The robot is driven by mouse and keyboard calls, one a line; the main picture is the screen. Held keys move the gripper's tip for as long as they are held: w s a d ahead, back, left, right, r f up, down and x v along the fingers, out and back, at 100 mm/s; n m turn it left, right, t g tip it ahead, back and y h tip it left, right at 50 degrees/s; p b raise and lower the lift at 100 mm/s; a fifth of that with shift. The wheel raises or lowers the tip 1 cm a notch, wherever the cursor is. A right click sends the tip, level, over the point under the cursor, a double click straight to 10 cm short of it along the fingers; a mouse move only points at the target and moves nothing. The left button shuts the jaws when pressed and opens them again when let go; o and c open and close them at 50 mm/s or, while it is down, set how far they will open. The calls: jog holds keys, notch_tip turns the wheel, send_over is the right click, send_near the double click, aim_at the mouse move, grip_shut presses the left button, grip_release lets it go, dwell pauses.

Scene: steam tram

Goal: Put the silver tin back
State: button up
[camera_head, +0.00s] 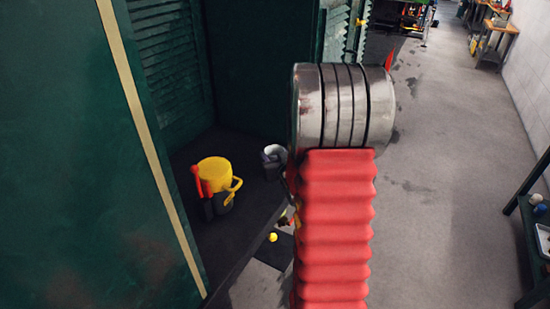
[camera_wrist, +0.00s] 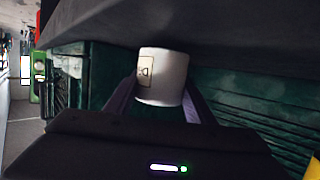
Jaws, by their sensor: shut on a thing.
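The silver tin (camera_wrist: 165,75) is a small pale cylinder with a dark-framed label at one side in the wrist view. My gripper (camera_wrist: 163,97) is shut on it, with a dark finger on each side. The tin is close to the dark ledge surface, but I cannot tell whether it touches. In the head view, a small grey cylinder that looks like the tin (camera_head: 272,154) shows beside my red arm, over the dark ledge (camera_head: 240,245). My arm hides most of my gripper there.
A yellow can (camera_head: 214,174) with a red part stands on the ledge left of the tin. Green tram walls (camera_head: 75,160) enclose the ledge at the left and back. A small yellow ball (camera_head: 273,237) lies lower down. Open grey floor (camera_head: 450,180) is to the right.

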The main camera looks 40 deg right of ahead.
jog(key=shift+f, duration=0.55)
jog(key=shift+f, duration=0.1)
jog(key=o, duration=1.2)
